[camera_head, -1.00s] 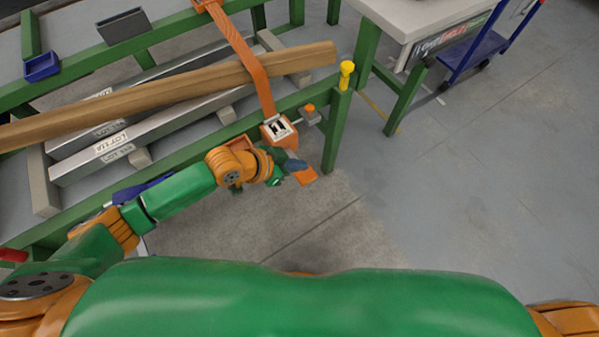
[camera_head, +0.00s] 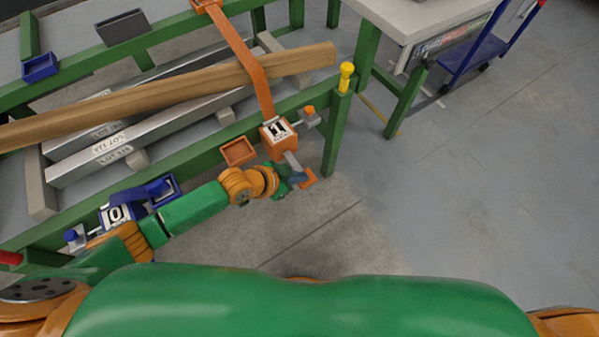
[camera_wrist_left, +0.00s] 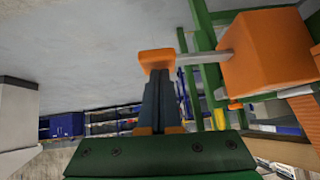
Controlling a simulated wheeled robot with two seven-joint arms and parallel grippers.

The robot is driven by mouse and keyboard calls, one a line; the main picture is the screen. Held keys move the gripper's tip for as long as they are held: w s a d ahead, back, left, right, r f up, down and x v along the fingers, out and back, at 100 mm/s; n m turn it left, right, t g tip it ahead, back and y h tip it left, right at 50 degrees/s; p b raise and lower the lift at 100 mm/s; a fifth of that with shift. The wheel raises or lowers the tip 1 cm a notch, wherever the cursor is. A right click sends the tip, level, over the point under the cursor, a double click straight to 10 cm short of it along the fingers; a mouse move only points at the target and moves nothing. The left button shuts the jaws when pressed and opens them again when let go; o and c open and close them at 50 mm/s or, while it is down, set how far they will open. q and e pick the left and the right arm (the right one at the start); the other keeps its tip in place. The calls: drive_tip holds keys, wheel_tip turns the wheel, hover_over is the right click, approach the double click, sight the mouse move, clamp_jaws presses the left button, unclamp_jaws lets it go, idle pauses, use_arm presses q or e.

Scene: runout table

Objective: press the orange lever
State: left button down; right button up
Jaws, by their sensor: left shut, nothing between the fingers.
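The orange lever is a grey bar (camera_head: 292,160) with an orange end pad (camera_head: 309,179), sticking out from an orange box (camera_head: 277,133) marked 1 on the table's green front rail. The wrist view shows the orange box at right (camera_wrist_left: 268,52), the bar (camera_wrist_left: 203,57) and the orange pad (camera_wrist_left: 156,60). My left gripper (camera_head: 299,178) is at the lever's outer end, its fingers shut and empty. In the wrist view its fingertips (camera_wrist_left: 158,76) meet the pad in the picture; I cannot tell whether they press on it. My right gripper is out of view.
A yellow-topped post (camera_head: 346,76) stands at the table corner. A blue box (camera_head: 117,214) marked 0 is beside my left arm. A wooden beam (camera_head: 160,97) lies over metal bars.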

sight(300, 187)
use_arm(q)
drive_tip(key=shift+s+d+f+m+t+y, duration=0.1)
drive_tip(key=shift+s+f+m+t+y, duration=0.1)
drive_tip(key=shift+f, duration=0.15)
drive_tip(key=shift+s+d+f+m+t+y, duration=0.1)
drive_tip(key=shift+f+t, duration=0.1)
drive_tip(key=shift+f, duration=0.5)
drive_tip(key=shift+w+a+f+b, duration=0.15)
drive_tip(key=shift+f+b, duration=0.8)
drive_tip(key=shift+f, duration=0.75)
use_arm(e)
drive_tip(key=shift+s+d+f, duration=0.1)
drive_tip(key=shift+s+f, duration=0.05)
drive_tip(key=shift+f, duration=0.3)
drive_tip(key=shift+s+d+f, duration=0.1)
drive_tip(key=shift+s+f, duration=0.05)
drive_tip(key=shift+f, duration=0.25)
use_arm(q)
drive_tip(key=shift+f, duration=0.1)
